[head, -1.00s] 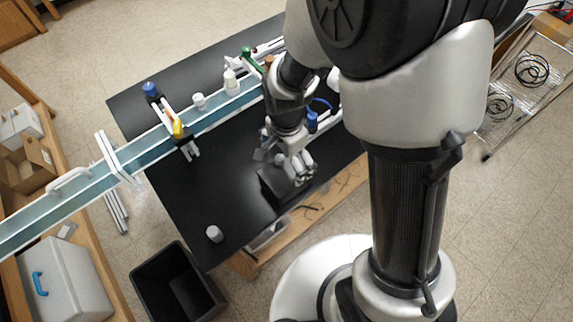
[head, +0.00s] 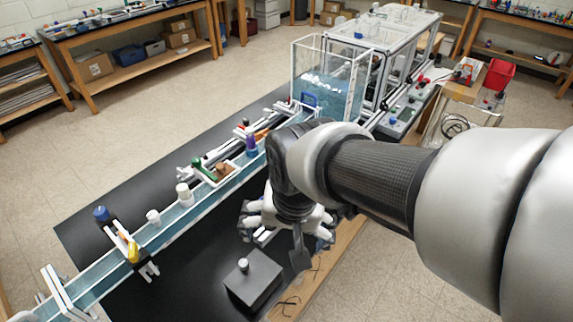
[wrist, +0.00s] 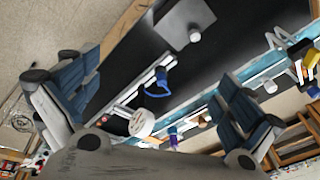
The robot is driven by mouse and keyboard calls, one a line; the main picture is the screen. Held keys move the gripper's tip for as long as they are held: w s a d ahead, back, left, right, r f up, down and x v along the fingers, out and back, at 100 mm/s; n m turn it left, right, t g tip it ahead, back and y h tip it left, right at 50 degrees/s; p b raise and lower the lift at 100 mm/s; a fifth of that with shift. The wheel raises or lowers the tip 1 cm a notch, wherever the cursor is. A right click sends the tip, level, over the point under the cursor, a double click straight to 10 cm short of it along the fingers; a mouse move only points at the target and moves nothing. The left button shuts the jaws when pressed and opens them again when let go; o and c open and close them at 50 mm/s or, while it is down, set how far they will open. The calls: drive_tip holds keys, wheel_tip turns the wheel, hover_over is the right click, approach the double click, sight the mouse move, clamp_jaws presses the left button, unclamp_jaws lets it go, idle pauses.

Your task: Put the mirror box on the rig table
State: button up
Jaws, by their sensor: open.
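The mirror box (head: 257,283), a dark grey box with a small white knob on top, sits on the black rig table (head: 150,225) near its front edge. It also shows at the top of the wrist view (wrist: 180,18). My gripper (head: 290,235) is open and empty above the table, beyond the box and apart from it. In the wrist view its two blue-padded fingers (wrist: 150,105) are spread wide. Part of the table is hidden behind my arm.
A long water channel (head: 180,215) with clamps, white caps and a blue-capped fitting crosses the table. A clear water tank (head: 328,85) stands at its far end. Wooden benches (head: 140,50) line the back.

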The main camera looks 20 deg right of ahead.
drive_tip(key=s+d+r+n+t, duration=0.2)
drive_tip(key=s+d+r+n, duration=0.1)
drive_tip(key=s, duration=0.4)
wheel_tip(320, 180, up, 2)
drive_tip(key=shift+s+d+n, duration=0.35)
drive_tip(key=shift+s+n, duration=0.05)
drive_tip(key=shift+n, duration=0.5)
wheel_tip(320, 180, down, 6)
drive_tip(key=b, duration=0.6)
drive_tip(key=shift+f, duration=0.15)
